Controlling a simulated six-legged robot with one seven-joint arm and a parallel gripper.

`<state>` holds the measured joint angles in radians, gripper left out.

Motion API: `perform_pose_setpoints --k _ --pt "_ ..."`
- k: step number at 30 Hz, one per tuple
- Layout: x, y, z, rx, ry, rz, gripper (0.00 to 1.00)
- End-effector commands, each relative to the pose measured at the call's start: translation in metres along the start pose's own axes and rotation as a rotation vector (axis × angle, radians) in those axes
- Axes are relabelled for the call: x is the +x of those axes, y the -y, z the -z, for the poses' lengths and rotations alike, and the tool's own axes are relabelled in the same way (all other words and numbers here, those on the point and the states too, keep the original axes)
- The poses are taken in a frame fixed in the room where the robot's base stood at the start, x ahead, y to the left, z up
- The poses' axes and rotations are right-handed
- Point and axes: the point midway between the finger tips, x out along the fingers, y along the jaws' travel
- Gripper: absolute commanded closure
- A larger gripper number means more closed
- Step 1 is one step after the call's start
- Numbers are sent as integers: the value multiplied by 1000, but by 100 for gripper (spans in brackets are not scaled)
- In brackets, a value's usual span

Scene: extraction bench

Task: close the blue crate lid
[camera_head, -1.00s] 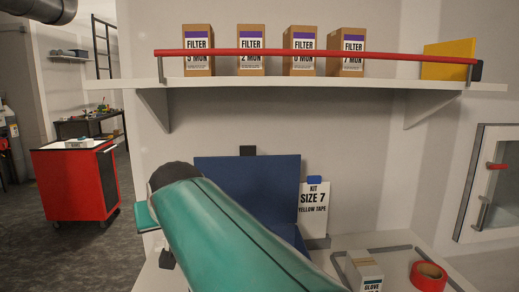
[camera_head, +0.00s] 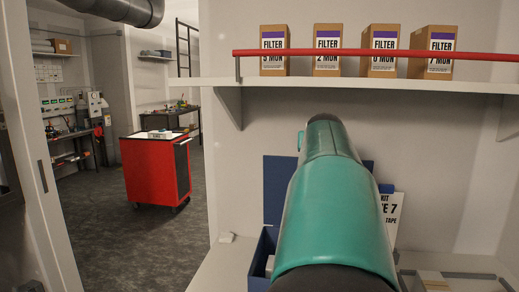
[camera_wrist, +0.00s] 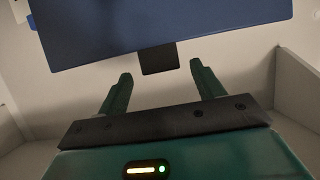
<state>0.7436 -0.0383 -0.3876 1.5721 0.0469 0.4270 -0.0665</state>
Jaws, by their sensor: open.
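The blue crate lid (camera_head: 276,188) stands upright at the back of the bench, open, partly hidden behind my arm in the head view. The blue crate (camera_head: 261,258) below it shows only its left part. In the wrist view the lid (camera_wrist: 160,25) fills the top, with a dark tab (camera_wrist: 158,60) on its edge. My gripper (camera_wrist: 162,84) is open and empty, its two green fingers spread to either side of the tab in the picture. The fingertips appear just short of the lid; contact cannot be told. The head view hides my gripper behind the arm.
A white card (camera_head: 393,218) stands right of the lid. A shelf (camera_head: 370,86) with a red rail (camera_head: 380,53) and several filter boxes (camera_head: 327,50) runs above. A red cabinet (camera_head: 150,172) stands on the floor at left.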

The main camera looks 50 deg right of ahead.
Motion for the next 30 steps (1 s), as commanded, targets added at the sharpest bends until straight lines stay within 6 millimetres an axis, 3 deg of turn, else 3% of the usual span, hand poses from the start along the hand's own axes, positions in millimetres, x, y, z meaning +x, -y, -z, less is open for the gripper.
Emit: perform_pose_setpoints --k 3,9,20,27,30 --pt "22 0 -1 -1 3 -1 33" --pt "45 1 0 -1 1 2 33" --pt "51 2 0 -1 0 4 33" --pt "50 2 0 -1 0 4 80" --pt "50 2 0 -1 1 4 96"
